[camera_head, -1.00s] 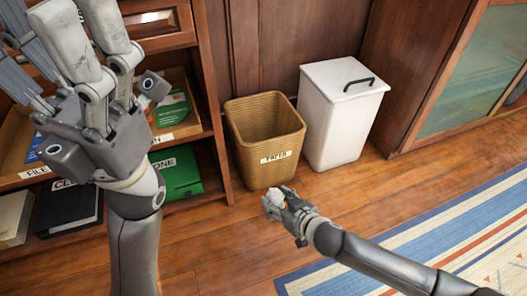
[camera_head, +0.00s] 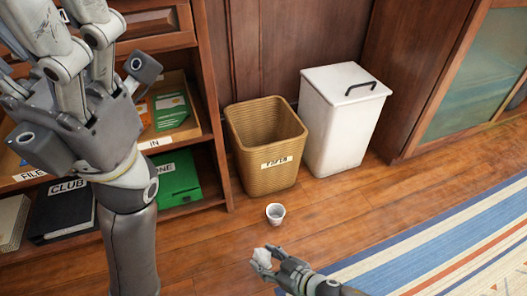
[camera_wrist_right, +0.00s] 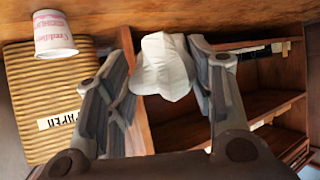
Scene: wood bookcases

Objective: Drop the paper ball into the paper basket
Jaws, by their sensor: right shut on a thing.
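The crumpled white paper ball (camera_head: 261,256) is held at the fingertips of my right gripper (camera_head: 269,263). The right wrist view shows the ball (camera_wrist_right: 163,66) between the two fingers. The brown wicker basket (camera_head: 265,160), labelled PAPER, stands upright on the floor with its top open. My right gripper is in front of it in the head view, apart from it. The basket's side (camera_wrist_right: 35,95) shows at the left of the right wrist view. My left gripper (camera_head: 75,30) is raised at the upper left, its fingertips cut off by the frame edge.
A small white cup (camera_head: 275,213) stands on the floor just in front of the basket; it also shows in the right wrist view (camera_wrist_right: 54,35). A white lidded bin (camera_head: 340,125) stands right of the basket. A bookcase (camera_head: 213,120) is on the left, a striped rug (camera_head: 440,250) on the right.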

